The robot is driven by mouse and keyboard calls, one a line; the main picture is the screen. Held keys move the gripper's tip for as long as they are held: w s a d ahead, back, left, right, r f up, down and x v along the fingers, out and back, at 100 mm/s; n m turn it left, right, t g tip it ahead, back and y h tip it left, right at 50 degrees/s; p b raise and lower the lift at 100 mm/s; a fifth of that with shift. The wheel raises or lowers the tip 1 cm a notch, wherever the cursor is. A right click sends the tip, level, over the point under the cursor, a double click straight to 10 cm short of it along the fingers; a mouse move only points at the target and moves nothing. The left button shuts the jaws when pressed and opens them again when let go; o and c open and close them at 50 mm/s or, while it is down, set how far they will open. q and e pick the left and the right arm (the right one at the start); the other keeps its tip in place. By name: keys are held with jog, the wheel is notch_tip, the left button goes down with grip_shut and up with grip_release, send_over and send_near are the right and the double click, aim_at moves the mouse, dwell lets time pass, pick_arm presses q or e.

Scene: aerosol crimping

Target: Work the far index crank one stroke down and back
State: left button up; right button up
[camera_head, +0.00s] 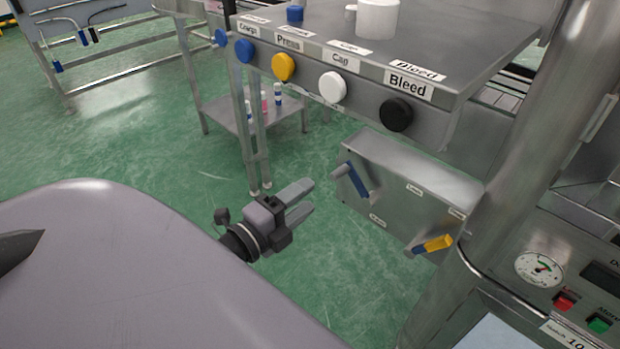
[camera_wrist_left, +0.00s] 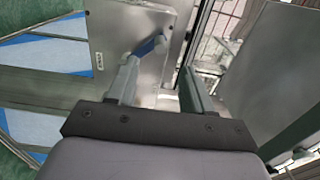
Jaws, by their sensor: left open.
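A metal box (camera_head: 400,190) under the bench carries two cranks on its front face. The far crank has a blue handle (camera_head: 358,181), tilted down to the right. The near crank has a yellow handle (camera_head: 437,243) at the box's right end. My left gripper (camera_head: 302,200) is open and empty, left of the blue handle, its fingers pointing towards the box. In the left wrist view the blue handle (camera_wrist_left: 149,46) shows beyond the tip of the left-hand finger of my gripper (camera_wrist_left: 158,78); contact cannot be told. My right gripper is out of view.
Above the box, the bench edge (camera_head: 455,103) has a row of coloured knobs, including a black Bleed knob (camera_head: 397,114). A thick metal post (camera_head: 540,130) and a gauge panel (camera_head: 540,268) stand at right. Green floor around my left gripper is clear.

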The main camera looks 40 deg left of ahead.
aim_at(332, 178)
pick_arm(q)
jog(key=w+p, duration=0.1)
jog(key=w, duration=0.1)
jog(key=w+p, duration=0.1)
jog(key=w, duration=0.2)
jog(key=w+p, duration=0.1)
jog(key=w, duration=0.1)
jog(key=shift+w+d+r, duration=0.1)
jog(key=shift+w+d, duration=0.3)
jog(key=shift+w, duration=0.6)
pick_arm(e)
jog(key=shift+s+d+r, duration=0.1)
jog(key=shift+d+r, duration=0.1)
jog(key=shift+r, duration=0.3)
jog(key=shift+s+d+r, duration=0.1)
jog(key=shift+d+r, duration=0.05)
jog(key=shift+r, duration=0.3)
